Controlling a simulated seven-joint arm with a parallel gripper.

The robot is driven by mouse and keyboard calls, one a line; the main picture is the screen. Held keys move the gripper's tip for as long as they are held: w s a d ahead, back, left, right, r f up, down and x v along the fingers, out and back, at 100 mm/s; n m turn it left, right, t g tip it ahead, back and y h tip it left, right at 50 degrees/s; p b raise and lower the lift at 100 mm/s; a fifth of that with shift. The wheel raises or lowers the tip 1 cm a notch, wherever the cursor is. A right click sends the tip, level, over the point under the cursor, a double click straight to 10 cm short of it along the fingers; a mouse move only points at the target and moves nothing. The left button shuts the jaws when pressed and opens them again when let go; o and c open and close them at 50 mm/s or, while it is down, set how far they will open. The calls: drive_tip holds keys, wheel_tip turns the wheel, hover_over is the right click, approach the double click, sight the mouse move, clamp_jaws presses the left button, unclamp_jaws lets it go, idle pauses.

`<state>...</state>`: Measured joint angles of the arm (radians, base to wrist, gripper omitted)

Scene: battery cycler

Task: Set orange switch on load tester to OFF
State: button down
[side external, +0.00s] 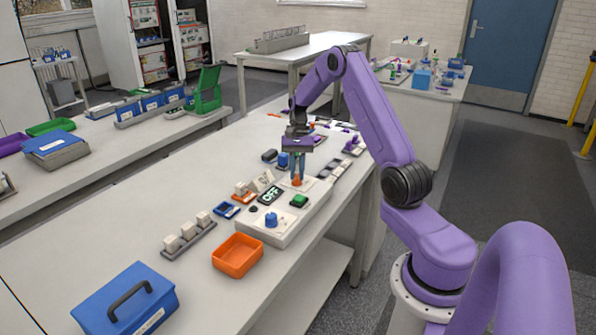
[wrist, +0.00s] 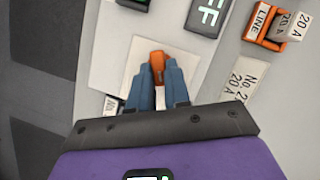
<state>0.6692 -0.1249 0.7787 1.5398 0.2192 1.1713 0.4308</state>
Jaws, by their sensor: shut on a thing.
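The load tester (side external: 285,228) is a pale box on the table. On it are a black display reading OFF (side external: 270,194), a green button (side external: 299,201) and a blue knob (side external: 271,219). The orange switch (side external: 297,181) stands on a white plate at its far end. My gripper (side external: 297,175) points down over the switch. In the wrist view, its blue fingers (wrist: 158,88) are shut around the orange switch (wrist: 157,62), whose top shows between the fingertips. The display is partly cut off in the wrist view (wrist: 207,14).
An orange tray (side external: 237,257) and a blue toolbox (side external: 127,298) stand nearer on the table. A rail of white blocks (side external: 188,236) lies left of the tester.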

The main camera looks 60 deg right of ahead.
drive_tip(key=shift+w+n+g, duration=0.1)
drive_tip(key=shift+n+g, duration=0.3)
drive_tip(key=shift+n, duration=0.8)
drive_tip(key=shift+h, duration=0.3)
drive_tip(key=c, duration=1.1)
unclamp_jaws()
drive_tip(key=shift+a, duration=0.1)
drive_tip(key=v, duration=1.7)
drive_tip(key=shift+w+r, duration=0.15)
drive_tip(key=shift+r, duration=0.05)
